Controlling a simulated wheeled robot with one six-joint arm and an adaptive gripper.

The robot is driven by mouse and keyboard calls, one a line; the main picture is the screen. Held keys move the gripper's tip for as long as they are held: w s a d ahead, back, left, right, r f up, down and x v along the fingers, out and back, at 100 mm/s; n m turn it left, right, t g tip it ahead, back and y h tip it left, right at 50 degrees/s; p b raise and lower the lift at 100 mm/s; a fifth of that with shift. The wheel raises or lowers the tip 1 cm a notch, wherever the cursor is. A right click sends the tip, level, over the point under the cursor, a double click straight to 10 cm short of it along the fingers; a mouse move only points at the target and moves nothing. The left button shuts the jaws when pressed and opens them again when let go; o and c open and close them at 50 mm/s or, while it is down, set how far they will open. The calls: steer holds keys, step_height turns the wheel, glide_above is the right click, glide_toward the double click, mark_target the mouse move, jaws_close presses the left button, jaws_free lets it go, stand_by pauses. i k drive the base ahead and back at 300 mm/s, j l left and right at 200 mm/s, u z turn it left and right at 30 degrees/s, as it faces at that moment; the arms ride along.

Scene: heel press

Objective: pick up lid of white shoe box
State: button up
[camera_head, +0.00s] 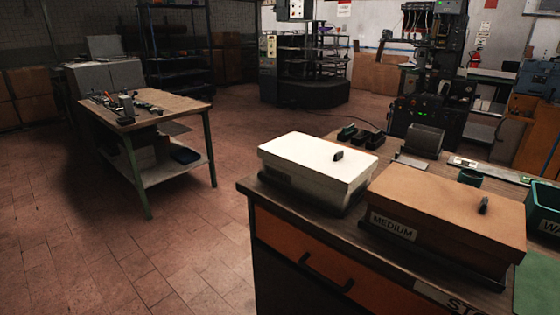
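The white shoe box (313,184) stands on the near workbench, close to its left end. Its white lid (305,153) is on top and closed, with a small dark knob (338,155) standing up right of the middle. A dark label is on the box's front, partly in shadow. My gripper does not show in the head view, so its state is hidden.
A brown box labelled MEDIUM (440,212) sits close to the right of the white box. A green bin (543,212) is at far right. Another worktable (180,103) stands left, with open floor (90,235) between.

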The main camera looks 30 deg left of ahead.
mark_target(341, 169)
steer(key=k+u, duration=0.1)
steer(key=u, duration=0.25)
steer(key=k+l+u, duration=0.1)
steer(key=u, duration=0.25)
steer(key=k+u, duration=0.1)
steer(key=u, duration=0.25)
steer(key=i+j+z, duration=0.25)
steer(key=i+j, duration=0.15)
steer(key=j, duration=0.25)
steer(key=i+j+z, duration=0.15)
steer(key=j, duration=0.2)
steer(key=i+j+z, duration=0.15)
steer(key=j, duration=0.25)
steer(key=i+j+z, duration=0.15)
steer(key=j, duration=0.25)
steer(key=i+j+z, duration=0.1)
steer(key=i+j, duration=0.15)
steer(key=j, duration=0.15)
steer(key=i+j+z, duration=0.15)
steer(key=j, duration=0.25)
steer(key=k, duration=0.05)
